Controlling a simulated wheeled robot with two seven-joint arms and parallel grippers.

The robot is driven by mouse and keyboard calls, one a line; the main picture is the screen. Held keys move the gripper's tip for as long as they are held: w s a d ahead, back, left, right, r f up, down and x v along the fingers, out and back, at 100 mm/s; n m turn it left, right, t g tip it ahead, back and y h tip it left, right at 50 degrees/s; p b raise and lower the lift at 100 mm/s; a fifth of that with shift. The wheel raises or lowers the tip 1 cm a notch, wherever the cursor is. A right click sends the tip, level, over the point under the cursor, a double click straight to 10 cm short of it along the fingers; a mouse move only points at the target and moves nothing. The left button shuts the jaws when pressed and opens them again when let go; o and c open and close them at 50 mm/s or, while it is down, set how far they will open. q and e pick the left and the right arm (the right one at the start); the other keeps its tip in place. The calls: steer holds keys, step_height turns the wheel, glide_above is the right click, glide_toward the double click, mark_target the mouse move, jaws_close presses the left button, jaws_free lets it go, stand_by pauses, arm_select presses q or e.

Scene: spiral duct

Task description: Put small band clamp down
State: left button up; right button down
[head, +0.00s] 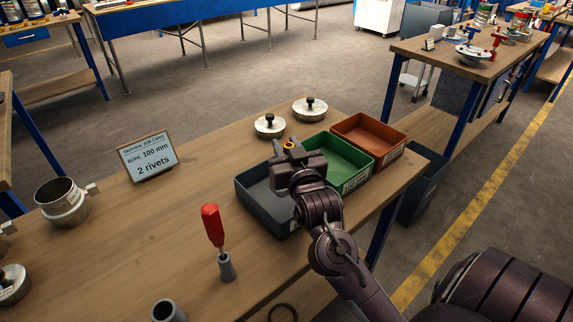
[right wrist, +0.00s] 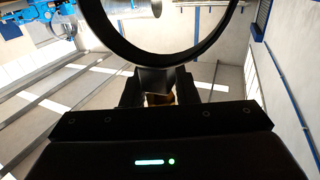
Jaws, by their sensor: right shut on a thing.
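My right gripper (head: 288,152) is raised over the bins, at the joint between the grey-blue bin (head: 250,190) and the green bin (head: 343,155). In the right wrist view it is shut on a dark round band (right wrist: 155,59), which I take for the small band clamp. The band rises beyond the fingertips, with a brass-coloured part between the fingers. In the head view only a small gold-orange bit (head: 289,146) of the held thing shows clearly; the band's outline there cannot be made out. My left gripper is not in view.
An orange-brown bin (head: 368,136) stands right of the green one. Behind are two round metal lids with black knobs (head: 270,125).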

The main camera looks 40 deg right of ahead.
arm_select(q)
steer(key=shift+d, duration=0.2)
arm_select(e)
step_height(320, 180, down, 5)
steer(key=shift+f, duration=0.1)
steer(key=shift+f, duration=0.15)
steer(key=c, duration=1.1)
jaws_free()
